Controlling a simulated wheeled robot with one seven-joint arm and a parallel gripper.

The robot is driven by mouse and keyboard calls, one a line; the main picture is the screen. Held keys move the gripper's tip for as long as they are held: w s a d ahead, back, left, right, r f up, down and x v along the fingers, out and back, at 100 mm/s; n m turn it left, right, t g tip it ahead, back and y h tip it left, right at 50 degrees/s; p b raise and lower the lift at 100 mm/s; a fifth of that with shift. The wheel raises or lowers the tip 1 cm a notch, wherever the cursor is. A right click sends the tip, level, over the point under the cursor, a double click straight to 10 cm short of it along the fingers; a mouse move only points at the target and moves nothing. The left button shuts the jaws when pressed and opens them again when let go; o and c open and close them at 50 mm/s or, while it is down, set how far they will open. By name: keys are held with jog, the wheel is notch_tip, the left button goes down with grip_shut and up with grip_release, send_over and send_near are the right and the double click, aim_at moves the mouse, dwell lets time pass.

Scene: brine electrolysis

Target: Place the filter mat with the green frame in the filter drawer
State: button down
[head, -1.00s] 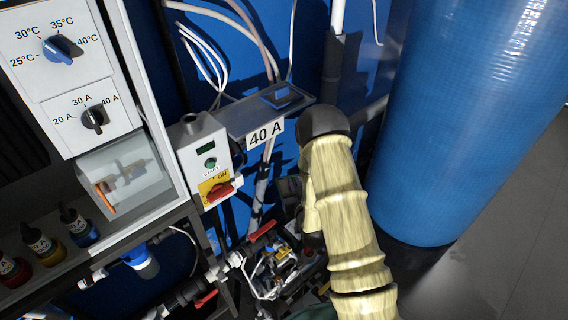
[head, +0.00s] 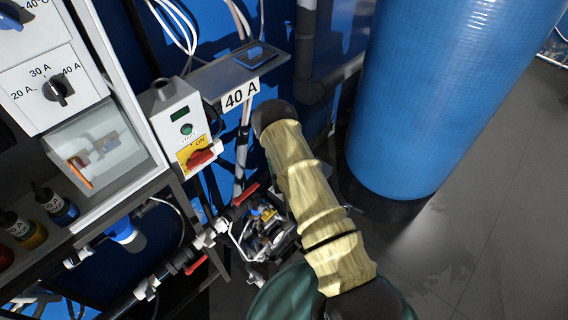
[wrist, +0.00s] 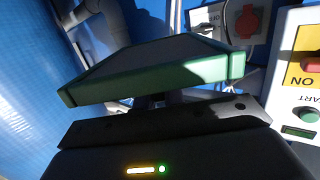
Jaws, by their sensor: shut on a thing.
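The filter mat with the green frame (wrist: 155,76) is in the wrist view, a dark panel with a thick green edge facing me. My gripper (wrist: 165,99) is shut on it, holding it just beyond the dark gripper body. The fingers are mostly hidden under the mat. In the head view my cream-sleeved arm reaches down and hides the gripper and mat. I cannot make out the filter drawer for certain in either view.
A grey shelf (head: 215,80) marked 40 A holds a blue-framed piece (head: 253,53). A control box (head: 184,125) with a red switch is left of my arm. A large blue tank (head: 440,90) stands right. Pipes with red-handled valves run below. Floor (head: 480,230) at right is clear.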

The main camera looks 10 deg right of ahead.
notch_tip(320, 180, down, 9)
jog(key=b, duration=0.8)
jog(key=shift+d, duration=0.15)
jog(key=shift+r, duration=0.1)
jog(key=shift+w+d, duration=0.1)
jog(key=shift+d, duration=0.05)
